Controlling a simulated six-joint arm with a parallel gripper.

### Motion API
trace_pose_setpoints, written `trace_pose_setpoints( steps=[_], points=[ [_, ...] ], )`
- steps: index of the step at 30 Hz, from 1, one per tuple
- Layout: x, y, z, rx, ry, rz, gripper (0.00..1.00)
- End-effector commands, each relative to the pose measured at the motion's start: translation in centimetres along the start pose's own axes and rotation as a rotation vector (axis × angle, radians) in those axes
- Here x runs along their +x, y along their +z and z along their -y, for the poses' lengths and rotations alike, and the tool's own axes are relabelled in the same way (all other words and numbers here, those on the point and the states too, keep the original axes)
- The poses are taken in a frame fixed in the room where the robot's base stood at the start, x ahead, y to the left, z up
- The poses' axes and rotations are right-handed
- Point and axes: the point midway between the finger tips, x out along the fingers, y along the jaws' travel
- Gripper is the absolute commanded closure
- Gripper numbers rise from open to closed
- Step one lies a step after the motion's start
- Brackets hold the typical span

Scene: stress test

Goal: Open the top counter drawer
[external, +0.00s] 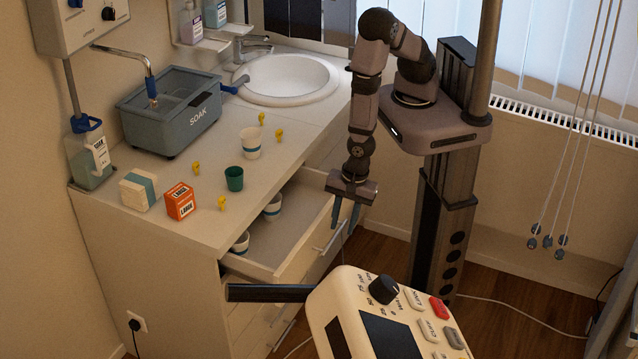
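The top counter drawer (300,211) is pulled out from the white counter (126,215). Two white cups with blue bands show inside it, one near the back (272,208) and one at the left (240,243). My gripper (345,222) points down at the drawer's right front end. Its two fingers are spread apart, with nothing seen between them. The fingers are close to the drawer front and its handle (338,236); I cannot tell whether they touch it.
On the counter stand a green cup (234,179), a white cup (250,143), an orange box (181,201), a wrapped stack (138,191), several yellow pieces and a SOAK basin (172,112). A cream control panel (385,315) stands in the foreground, near the drawers.

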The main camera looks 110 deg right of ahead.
Motion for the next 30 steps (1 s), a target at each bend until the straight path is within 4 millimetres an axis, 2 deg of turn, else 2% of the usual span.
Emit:
trace_pose_setpoints(
  steps=[3, 6, 14, 30],
  points=[
    [-0.3, -1.8, 1.1, 0.077, -0.042, -0.054, 0.72],
    [-0.1, -2.6, 1.6, 0.109, -0.060, -0.076, 0.72],
    [0.6, -2.9, 1.7, 0.119, -0.066, -0.083, 0.72],
    [6.6, -3.3, 2.0, 0.117, -0.064, -0.081, 0.72]
  ],
)
